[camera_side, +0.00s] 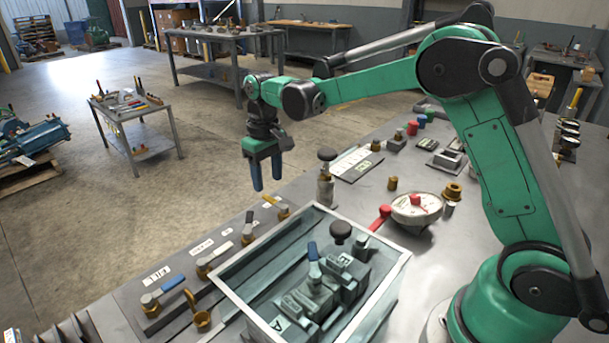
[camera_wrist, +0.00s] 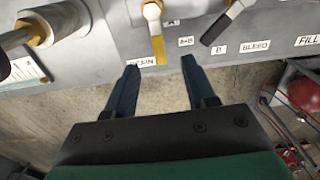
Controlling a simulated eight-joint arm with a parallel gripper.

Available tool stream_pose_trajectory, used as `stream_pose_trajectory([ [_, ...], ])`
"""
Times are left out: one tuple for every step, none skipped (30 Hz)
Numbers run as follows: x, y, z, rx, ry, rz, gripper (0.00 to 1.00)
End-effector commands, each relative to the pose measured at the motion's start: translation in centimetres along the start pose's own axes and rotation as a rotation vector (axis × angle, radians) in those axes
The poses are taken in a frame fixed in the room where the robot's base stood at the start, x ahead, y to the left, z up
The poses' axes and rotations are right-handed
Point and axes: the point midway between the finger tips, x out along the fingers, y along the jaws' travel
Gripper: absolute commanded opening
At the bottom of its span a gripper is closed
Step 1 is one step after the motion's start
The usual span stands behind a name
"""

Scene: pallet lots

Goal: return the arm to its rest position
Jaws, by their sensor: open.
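My gripper (camera_side: 257,174) hangs from my green arm with its two blue fingers pointing down. It is at the far edge of the grey bench (camera_side: 310,186), above and beyond the row of valve levers. The fingertips point toward the bench edge, near a yellow-handled valve (camera_wrist: 157,45) and a label that is partly covered. The concrete floor shows between the fingers.
A clear-walled box (camera_side: 376,303) with a light rim covers valve blocks on the bench. A black-knobbed post (camera_side: 325,185) stands right of my gripper. A red-handled round dial (camera_side: 416,208) is farther right. A tool cart (camera_side: 137,126) stands on the open floor.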

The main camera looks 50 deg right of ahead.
Motion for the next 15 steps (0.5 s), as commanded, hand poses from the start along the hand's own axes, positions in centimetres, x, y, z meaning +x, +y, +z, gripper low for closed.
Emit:
stream_pose_trajectory([
  [-0.7,0.0,0.0,0.000,0.000,0.000,0.49],
  [-1.0,0.0,0.0,0.000,0.000,0.000,0.49],
  [-1.3,0.0,0.0,0.000,0.000,0.000,0.49],
  [-1.6,0.0,0.0,-0.001,0.000,0.000,0.49],
  [-1.7,0.0,0.0,-0.001,0.000,0.000,0.49],
  [-1.8,0.0,0.0,-0.001,0.000,0.000,0.49],
  [-1.9,0.0,0.0,-0.001,0.000,0.000,0.49],
  [-1.9,0.0,0.0,-0.001,0.000,0.000,0.49],
  [-1.9,0.0,0.0,-0.001,0.000,0.000,0.49],
  [-1.9,0.0,0.0,-0.001,0.000,0.000,0.49],
  [-1.9,0.0,0.0,-0.001,0.000,0.000,0.49],
  [-1.9,0.0,0.0,0.000,0.000,0.000,0.49],
  [-1.9,0.0,0.0,0.000,0.000,0.000,0.49],
  [-1.9,0.0,0.0,0.000,0.000,0.000,0.49],
  [-2.0,0.0,0.1,0.000,0.002,0.000,0.49],
])
